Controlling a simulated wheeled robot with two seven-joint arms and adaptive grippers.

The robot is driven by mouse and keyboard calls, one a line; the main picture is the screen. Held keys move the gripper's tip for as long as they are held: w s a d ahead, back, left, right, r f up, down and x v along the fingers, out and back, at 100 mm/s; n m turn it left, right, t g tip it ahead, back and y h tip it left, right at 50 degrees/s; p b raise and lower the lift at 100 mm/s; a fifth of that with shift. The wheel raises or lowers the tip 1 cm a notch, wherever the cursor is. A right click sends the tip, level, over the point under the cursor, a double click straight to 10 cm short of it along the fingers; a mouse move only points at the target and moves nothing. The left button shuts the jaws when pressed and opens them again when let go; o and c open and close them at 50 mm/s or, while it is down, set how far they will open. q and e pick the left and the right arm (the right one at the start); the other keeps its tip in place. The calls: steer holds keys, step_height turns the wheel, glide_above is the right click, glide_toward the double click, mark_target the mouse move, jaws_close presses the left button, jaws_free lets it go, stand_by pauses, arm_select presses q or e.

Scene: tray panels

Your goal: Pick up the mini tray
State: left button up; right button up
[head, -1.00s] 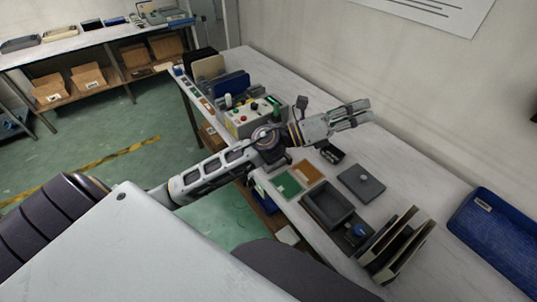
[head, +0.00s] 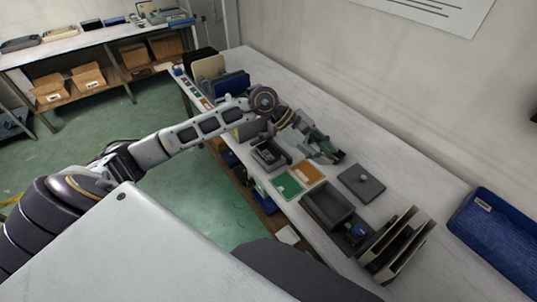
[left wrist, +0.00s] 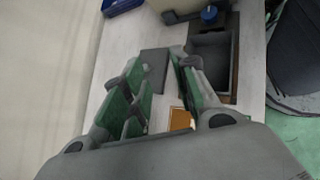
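A small dark grey open tray (head: 328,204) lies empty on the bench in the head view; I take it for the mini tray. It also shows in the left wrist view (left wrist: 211,62), to the right of the fingers. My left gripper (head: 335,156) is above the bench, behind the tray and the orange card, pointing down. In the left wrist view its two green-padded fingers (left wrist: 158,68) are apart with nothing between them. The tray is not touched. My right gripper is not in view.
An upright slotted rack (head: 400,247) and a blue bin (head: 497,236) stand nearer. A dark device (head: 268,154) sits behind the cards.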

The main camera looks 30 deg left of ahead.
arm_select(q)
steer(key=w+a+f+m+g+y, duration=0.1)
steer(key=a+y, duration=0.8)
steer(key=a, duration=1.3)
steer(key=shift+a+f+m+y, duration=0.3)
steer(key=shift+f+m+y, duration=0.15)
steer(key=shift+m, duration=0.35)
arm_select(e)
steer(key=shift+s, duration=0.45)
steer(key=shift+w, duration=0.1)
arm_select(q)
steer(key=shift+g, duration=0.3)
steer(key=f, duration=0.7)
steer(key=shift+w+d+f, duration=0.2)
steer(key=shift+w+f, duration=0.15)
steer(key=shift+w, duration=0.05)
steer(key=shift+w+f+p, duration=0.1)
steer(key=shift+f+p, duration=0.2)
steer(key=shift+f, duration=0.15)
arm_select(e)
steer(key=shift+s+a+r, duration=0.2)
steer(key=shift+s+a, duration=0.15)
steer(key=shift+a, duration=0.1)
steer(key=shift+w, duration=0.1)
